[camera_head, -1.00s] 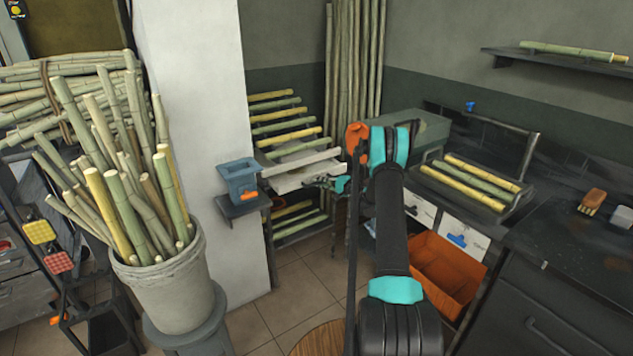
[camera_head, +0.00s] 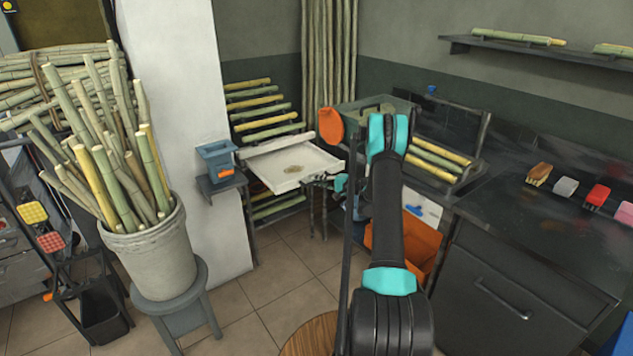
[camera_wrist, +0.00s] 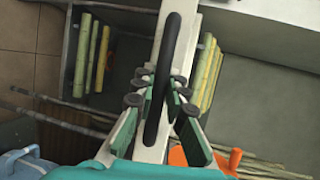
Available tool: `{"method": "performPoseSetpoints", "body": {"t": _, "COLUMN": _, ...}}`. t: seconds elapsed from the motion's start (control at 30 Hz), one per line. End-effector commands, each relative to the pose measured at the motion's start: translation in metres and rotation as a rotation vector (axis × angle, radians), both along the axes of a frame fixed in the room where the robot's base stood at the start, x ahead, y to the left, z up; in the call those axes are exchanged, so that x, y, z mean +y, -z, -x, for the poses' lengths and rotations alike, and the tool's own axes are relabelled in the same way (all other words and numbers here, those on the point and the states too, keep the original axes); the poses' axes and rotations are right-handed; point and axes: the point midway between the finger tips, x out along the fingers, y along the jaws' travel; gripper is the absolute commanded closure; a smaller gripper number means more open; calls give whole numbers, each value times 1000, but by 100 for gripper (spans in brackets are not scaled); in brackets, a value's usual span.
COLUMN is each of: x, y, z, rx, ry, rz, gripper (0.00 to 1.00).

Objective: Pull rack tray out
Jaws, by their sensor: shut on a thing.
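The white rack tray (camera_head: 268,172) sticks out of the rack of cane stalks (camera_head: 232,112) in the head view, with its shallow inside showing. A small brownish patch (camera_head: 294,169) lies in it. In the wrist view the tray's pale front (camera_wrist: 150,153) carries a dark curved handle (camera_wrist: 168,62). My gripper (camera_wrist: 160,98) is shut on this handle, its teal-padded fingers on either side. In the head view my gripper (camera_head: 325,182) is small and partly hidden beside the tray's right side.
A blue box (camera_head: 217,163) sits on a small shelf on the pillar, left of the tray. A bucket of cane (camera_head: 150,245) stands on a stool at left. An orange bin (camera_head: 420,248) and dark counter (camera_head: 540,235) are at right. Tiled floor below the tray is clear.

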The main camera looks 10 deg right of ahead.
Motion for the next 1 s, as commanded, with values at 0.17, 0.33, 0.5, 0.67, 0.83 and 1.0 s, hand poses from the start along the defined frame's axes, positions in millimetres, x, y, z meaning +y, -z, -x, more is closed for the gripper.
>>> {"method": "performPoseSetpoints", "body": {"t": 0.17, "x": -2, "y": 0, "z": 0, "rx": 0, "ry": 3, "rz": 1, "gripper": 100}}
{"method": "performPoseSetpoints", "body": {"t": 0.33, "x": -2, "y": 0, "z": 0, "rx": 0, "ry": 3, "rz": 1, "gripper": 84}}
{"method": "performPoseSetpoints", "body": {"t": 0.5, "x": -1, "y": 0, "z": 0, "rx": 0, "ry": 2, "rz": 0, "gripper": 78}}
{"method": "performPoseSetpoints", "body": {"t": 0.67, "x": -1, "y": 0, "z": 0, "rx": 0, "ry": 1, "rz": 0, "gripper": 78}}
{"method": "performPoseSetpoints", "body": {"t": 0.83, "x": -10, "y": -2, "z": 7, "rx": 0, "ry": 2, "rz": 0, "gripper": 78}}
{"method": "performPoseSetpoints", "body": {"t": 1.0, "x": -33, "y": -8, "z": 28, "rx": 0, "ry": 4, "rz": 0, "gripper": 78}}
